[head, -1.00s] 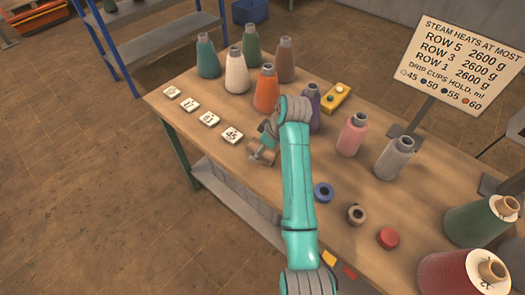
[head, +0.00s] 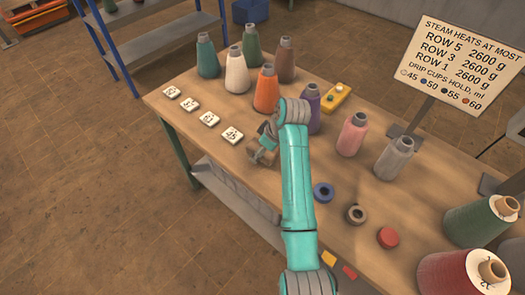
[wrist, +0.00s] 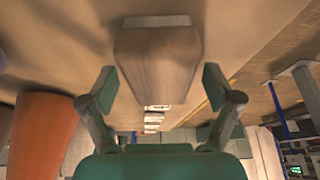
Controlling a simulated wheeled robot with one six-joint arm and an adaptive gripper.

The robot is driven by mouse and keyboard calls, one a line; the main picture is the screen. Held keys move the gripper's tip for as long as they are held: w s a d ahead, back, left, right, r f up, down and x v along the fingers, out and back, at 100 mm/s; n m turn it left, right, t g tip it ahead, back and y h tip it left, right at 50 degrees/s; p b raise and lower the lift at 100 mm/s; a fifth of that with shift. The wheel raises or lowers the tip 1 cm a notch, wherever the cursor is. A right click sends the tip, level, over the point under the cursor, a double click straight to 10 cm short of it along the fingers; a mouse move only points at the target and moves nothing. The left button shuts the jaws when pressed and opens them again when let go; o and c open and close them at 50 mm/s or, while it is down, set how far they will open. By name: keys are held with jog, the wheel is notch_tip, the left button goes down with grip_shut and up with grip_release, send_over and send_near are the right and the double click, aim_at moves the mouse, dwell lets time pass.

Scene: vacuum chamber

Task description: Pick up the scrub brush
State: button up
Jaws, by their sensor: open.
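The scrub brush (wrist: 157,62) shows in the wrist view as a wooden block with a pale strip at its far end. It lies between the two fingers of my gripper (wrist: 160,88), which are open with a gap on each side of the block. The brush is mostly hidden there by my gripper and arm.
An orange cone (head: 266,90) and a purple cone (head: 310,110) stand close to my gripper. Several white tiles (head: 210,119) lie along the left edge.

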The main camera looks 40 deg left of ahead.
jog(key=c, duration=1.3)
notch_tip(320, 180, up, 11)
jog(key=shift+f, duration=0.2)
